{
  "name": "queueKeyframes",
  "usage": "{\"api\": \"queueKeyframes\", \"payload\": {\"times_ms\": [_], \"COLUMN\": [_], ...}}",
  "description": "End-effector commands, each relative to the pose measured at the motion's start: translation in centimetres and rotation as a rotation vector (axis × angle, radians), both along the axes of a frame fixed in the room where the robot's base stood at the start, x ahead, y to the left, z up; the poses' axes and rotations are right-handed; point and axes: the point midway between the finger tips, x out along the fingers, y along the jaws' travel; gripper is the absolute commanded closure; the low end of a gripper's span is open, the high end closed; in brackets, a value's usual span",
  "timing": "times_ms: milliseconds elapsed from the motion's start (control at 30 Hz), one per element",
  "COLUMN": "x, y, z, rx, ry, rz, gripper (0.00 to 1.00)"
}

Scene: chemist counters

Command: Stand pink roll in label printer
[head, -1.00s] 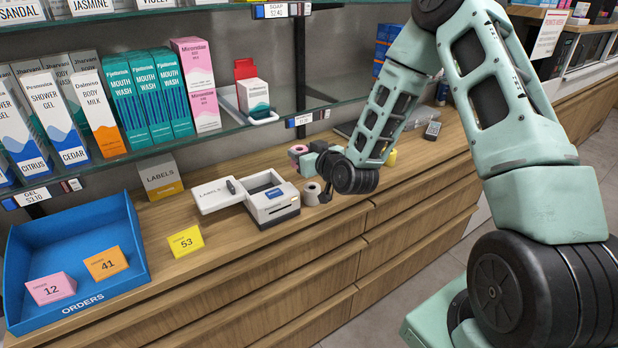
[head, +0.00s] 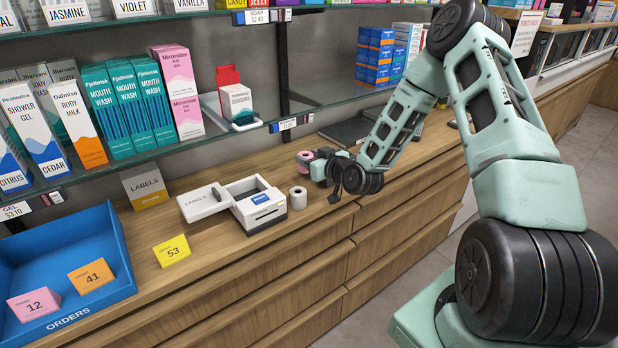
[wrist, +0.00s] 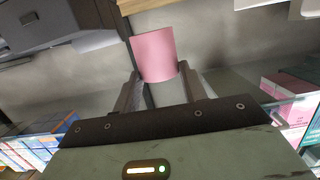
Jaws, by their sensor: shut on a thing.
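The pink roll (wrist: 154,55) is between the fingers of my gripper (wrist: 160,88) in the wrist view, and my gripper is shut on it. In the head view the pink roll (head: 305,156) is at the tip of my gripper (head: 316,162), held above the counter. The label printer (head: 259,206) is a white box on the counter, left of my gripper. It is open on top, with its lid (head: 204,202) out to the left. The roll is apart from the printer.
A white roll (head: 298,198) stands on the counter just right of the printer. A glass shelf (head: 170,146) with boxes hangs above. A LABELS box (head: 144,189), a yellow 53 card (head: 172,251) and a blue orders tray (head: 110,262) are to the left.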

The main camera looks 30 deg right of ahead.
Motion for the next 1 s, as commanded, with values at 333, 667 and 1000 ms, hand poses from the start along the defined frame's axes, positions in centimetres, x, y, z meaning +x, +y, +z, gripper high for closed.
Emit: {"api": "queueKeyframes", "payload": {"times_ms": [333, 667, 1000], "x": [0.0, 0.0, 0.0], "y": [0.0, 0.0, 0.0], "z": [-3.3, -6.1, -6.6], "rx": [0.001, -0.002, -0.002], "ry": [0.001, -0.001, -0.001], "rz": [0.000, 0.001, 0.001], "gripper": [0.81, 0.81, 0.81]}}
